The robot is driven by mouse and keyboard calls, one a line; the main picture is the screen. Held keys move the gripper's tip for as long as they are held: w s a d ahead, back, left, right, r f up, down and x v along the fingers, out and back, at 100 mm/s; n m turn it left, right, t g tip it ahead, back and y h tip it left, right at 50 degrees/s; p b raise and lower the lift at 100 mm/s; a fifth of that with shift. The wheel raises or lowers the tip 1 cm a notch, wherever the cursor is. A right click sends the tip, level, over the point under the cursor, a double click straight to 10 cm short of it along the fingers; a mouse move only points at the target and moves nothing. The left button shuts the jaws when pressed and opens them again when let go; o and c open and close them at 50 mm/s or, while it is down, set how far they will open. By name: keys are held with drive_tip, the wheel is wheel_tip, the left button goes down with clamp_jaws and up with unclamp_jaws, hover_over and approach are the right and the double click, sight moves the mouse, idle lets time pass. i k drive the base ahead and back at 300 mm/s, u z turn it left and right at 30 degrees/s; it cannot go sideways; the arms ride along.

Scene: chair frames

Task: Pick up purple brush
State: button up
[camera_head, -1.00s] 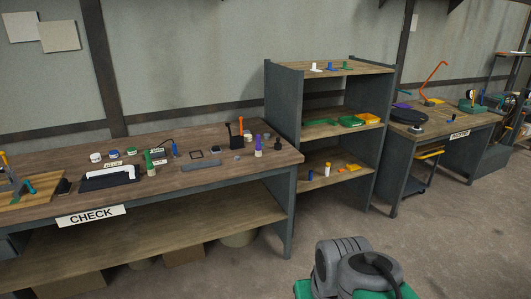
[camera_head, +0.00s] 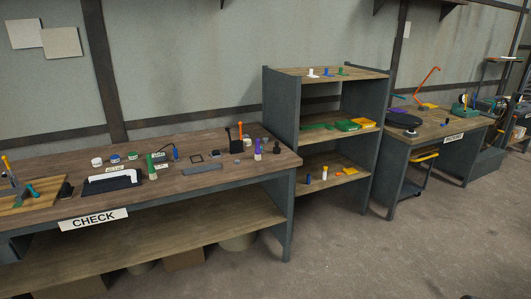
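A purple item with a pale lower end, likely the purple brush (camera_head: 258,146), stands upright near the right end of the CHECK workbench (camera_head: 225,180). It is small in the picture, so its finer shape cannot be made out. It stands between a black holder with an orange-handled tool (camera_head: 237,139) and a small dark item (camera_head: 277,147). My gripper is not in view, so its state and any contact are hidden.
A similar green item (camera_head: 151,164), a black tray (camera_head: 112,184) and several small pots share the bench. A grey shelf unit (camera_head: 283,110) stands close to its right end. A PACKING table (camera_head: 425,135) is farther right. The floor (camera_head: 400,255) in front is clear.

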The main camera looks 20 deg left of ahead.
sight(258, 157)
drive_tip(key=u, duration=0.25)
drive_tip(key=i, duration=2.4)
drive_tip(key=u, duration=1.5)
drive_tip(key=i, duration=1.25)
drive_tip(key=u, duration=1.4)
drive_tip(key=i, duration=0.25)
drive_tip(key=u, duration=0.1)
